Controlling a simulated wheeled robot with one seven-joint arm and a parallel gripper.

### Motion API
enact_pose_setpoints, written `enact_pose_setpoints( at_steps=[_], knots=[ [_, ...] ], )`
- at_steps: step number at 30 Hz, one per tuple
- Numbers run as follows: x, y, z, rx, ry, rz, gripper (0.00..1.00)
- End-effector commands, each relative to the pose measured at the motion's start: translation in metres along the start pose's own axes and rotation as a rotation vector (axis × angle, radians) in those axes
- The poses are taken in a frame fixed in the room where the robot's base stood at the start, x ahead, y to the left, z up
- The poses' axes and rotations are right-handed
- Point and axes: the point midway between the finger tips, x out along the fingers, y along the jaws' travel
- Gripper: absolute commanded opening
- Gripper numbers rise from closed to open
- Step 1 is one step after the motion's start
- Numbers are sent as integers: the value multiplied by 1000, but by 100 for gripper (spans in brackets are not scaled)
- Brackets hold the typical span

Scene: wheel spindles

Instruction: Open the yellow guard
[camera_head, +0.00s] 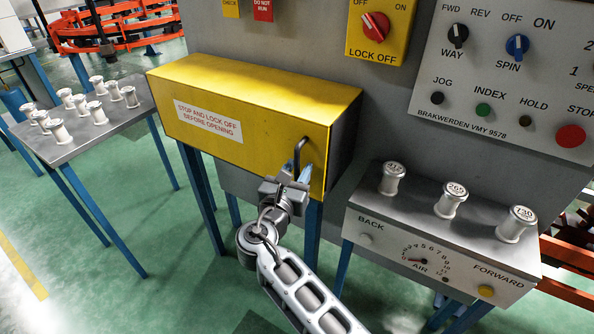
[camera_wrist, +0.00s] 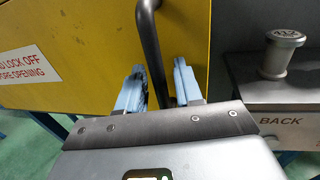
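The yellow guard (camera_head: 270,90) is a long box on the front of the grey machine, with a label reading "STOP AND LOCK OFF BEFORE OPENING". It looks closed. Its dark bar handle (camera_head: 298,155) is at the right end of the front face. My gripper (camera_head: 296,174) is at the lower part of the handle. In the wrist view, the handle (camera_wrist: 150,45) runs down between the two light-blue fingertips (camera_wrist: 160,85). The fingers are apart, with a small gap visible beside the bar. The handle's lower end is hidden behind the gripper body.
A red lock-off switch (camera_head: 375,27) sits above the guard, beside a control panel (camera_head: 510,70). A right-hand stand (camera_head: 440,240) carries three marked spindles. A left-hand table (camera_head: 110,125) holds several spindles. Green floor (camera_head: 190,270) lies open in front.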

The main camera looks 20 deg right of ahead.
Motion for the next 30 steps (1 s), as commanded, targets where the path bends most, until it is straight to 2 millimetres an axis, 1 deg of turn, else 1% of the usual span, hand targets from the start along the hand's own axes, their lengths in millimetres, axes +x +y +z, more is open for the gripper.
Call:
enact_pose_setpoints(
  at_steps=[1,9,11,25,30],
  knots=[
    [0,0,0,0,0,0,30],
    [0,0,0,0,0,0,5],
    [0,0,0,0,0,0,0],
    [-1,1,0,0,0,-1,0],
    [-12,6,0,0,2,-18,0]
  ],
)
